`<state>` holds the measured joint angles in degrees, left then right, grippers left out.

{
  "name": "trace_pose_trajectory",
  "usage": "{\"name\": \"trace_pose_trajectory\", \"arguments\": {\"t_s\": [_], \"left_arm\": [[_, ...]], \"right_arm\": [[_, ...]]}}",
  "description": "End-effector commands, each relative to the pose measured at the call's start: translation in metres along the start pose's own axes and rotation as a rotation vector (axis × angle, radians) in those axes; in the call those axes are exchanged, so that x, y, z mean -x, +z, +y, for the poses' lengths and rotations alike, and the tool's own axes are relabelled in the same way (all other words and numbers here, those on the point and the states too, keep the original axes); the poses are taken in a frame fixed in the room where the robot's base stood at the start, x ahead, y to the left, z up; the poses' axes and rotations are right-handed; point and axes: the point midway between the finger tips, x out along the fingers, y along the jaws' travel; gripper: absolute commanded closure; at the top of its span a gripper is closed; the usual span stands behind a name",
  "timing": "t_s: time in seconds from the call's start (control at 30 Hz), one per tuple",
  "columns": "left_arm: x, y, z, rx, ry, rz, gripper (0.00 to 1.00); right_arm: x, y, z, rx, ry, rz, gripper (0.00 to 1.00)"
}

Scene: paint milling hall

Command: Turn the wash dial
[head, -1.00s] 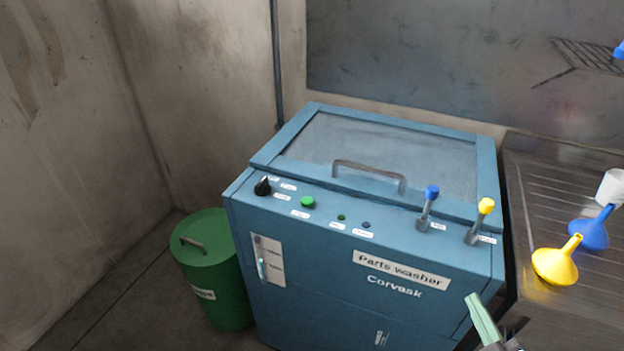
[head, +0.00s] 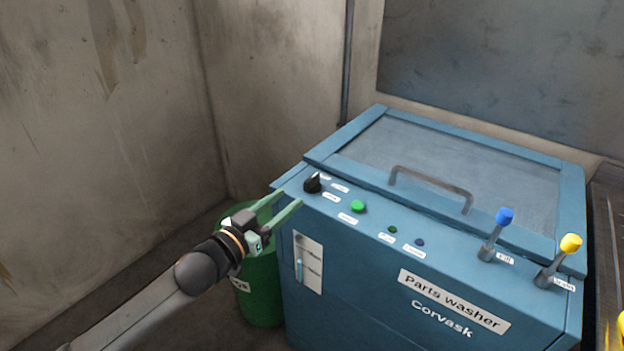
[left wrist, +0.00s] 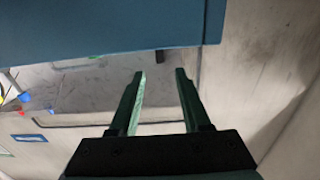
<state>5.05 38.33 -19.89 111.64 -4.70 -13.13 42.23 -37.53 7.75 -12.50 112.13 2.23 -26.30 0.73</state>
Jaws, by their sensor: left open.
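The wash dial (head: 313,183) is a black knob at the left end of the sloped control strip of the blue parts washer (head: 380,285). Small white labels lie beside it. My left gripper (head: 288,202) comes in from the left, its green fingers apart and empty. In the head view its fingertips appear just left of and below the dial, at the washer's left front corner; I cannot tell whether they touch it. In the left wrist view the open fingers (left wrist: 160,80) point toward the blue panel edge, with nothing between them; the dial does not show there. My right gripper is not in view.
A green button (head: 358,207), a blue-topped lever (head: 504,217) and a yellow-topped lever (head: 570,244) stand right of the dial. The lid handle (head: 430,182) is behind. A green bin (head: 262,295) stands left of the washer, partly behind my arm.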

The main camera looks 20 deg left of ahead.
Motion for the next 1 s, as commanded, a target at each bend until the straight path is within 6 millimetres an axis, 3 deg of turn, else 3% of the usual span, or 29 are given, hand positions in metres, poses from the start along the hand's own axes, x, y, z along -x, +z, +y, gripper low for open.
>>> {"name": "trace_pose_trajectory", "arguments": {"t_s": [0.5,0.7,1.0], "left_arm": [[-0.081,0.000,0.000,0.000,-0.002,0.000,0.53],[-0.095,0.001,0.000,0.000,-0.001,-0.001,0.53],[-0.098,0.001,0.000,0.000,-0.001,-0.001,0.53]], "right_arm": [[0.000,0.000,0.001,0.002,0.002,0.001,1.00],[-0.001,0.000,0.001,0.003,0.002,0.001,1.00],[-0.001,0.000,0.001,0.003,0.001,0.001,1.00]]}}
